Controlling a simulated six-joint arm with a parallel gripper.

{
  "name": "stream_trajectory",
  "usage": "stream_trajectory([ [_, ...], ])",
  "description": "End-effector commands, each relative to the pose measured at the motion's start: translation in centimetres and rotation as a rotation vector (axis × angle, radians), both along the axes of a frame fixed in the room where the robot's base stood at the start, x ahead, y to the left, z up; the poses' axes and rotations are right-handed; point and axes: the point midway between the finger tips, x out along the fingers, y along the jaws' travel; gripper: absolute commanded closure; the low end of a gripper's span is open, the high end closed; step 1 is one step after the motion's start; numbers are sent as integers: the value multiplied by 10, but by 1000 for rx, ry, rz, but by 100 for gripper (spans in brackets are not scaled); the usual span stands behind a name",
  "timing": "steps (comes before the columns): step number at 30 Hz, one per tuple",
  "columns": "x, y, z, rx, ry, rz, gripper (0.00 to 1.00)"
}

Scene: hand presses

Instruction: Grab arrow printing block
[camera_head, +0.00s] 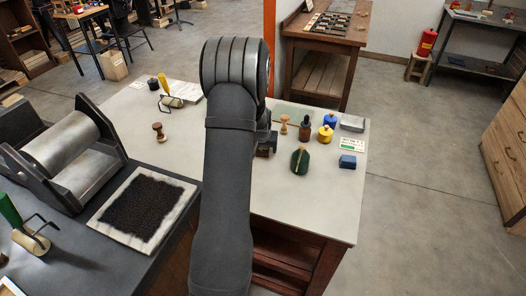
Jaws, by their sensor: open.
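My arm reaches over the pale table (335,210) and hides its middle. My gripper (271,141) shows only partly, dark, at the right side of the arm; it is open. A small dark brown block (265,152) is right by it, partly hidden; I cannot tell whether they touch. To its right a dark green piece with a wooden handle (299,161) sits on the table. I cannot make out an arrow shape on any piece, so which one is the arrow printing block is unclear.
Near the gripper stand a light wooden stamp (284,124), a dark bottle (305,127), a yellow pot (325,134), a blue pot (330,120) and a blue block (347,161). Left are another stamp (159,132) and a roller press (70,150). The table's front right is clear.

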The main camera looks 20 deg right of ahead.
Motion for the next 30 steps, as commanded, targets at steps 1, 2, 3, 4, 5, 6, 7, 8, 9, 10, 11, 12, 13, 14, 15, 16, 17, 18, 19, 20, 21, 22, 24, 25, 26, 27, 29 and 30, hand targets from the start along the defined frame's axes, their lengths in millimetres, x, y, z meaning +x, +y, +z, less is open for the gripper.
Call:
stream_trajectory([
  [1, 0, 0, 0, 0, 0, 0, 29],
  [2, 0, 0, 0, 0, 0, 0, 29],
  [3, 0, 0, 0, 0, 0, 0, 35],
  [4, 0, 0, 0, 0, 0, 0, 41],
  [5, 0, 0, 0, 0, 0, 0, 47],
  [6, 0, 0, 0, 0, 0, 0, 55],
  [7, 0, 0, 0, 0, 0, 0, 60],
  [8, 0, 0, 0, 0, 0, 0, 66],
  [9, 0, 0, 0, 0, 0, 0, 74],
  [10, 0, 0, 0, 0, 0, 0, 77],
  [11, 0, 0, 1, 0, 0, 0, 77],
  [12, 0, 0, 1, 0, 0, 0, 77],
  [13, 0, 0, 1, 0, 0, 0, 77],
  [14, 0, 0, 1, 0, 0, 0, 77],
  [15, 0, 0, 1, 0, 0, 0, 77],
  [16, 0, 0, 1, 0, 0, 0, 77],
  [17, 0, 0, 1, -1, -1, 0, 77],
  [18, 0, 0, 3, -1, -1, 0, 77],
  [19, 0, 0, 5, -1, -2, 0, 77],
  [20, 1, 0, 8, -2, -3, 0, 77],
  [21, 1, 0, 14, -2, -3, 0, 77],
  [22, 1, 0, 18, -2, -3, 0, 77],
  [24, 1, 0, 32, -3, -5, 0, 77],
  [25, 1, 0, 38, -3, -4, 0, 77],
  [26, 1, 0, 45, -3, -4, 0, 77],
  [27, 1, 0, 54, -3, -4, 0, 77],
  [29, 0, 0, 65, -3, -4, 0, 77],
  [30, 0, 0, 73, -2, -3, 0, 77],
])
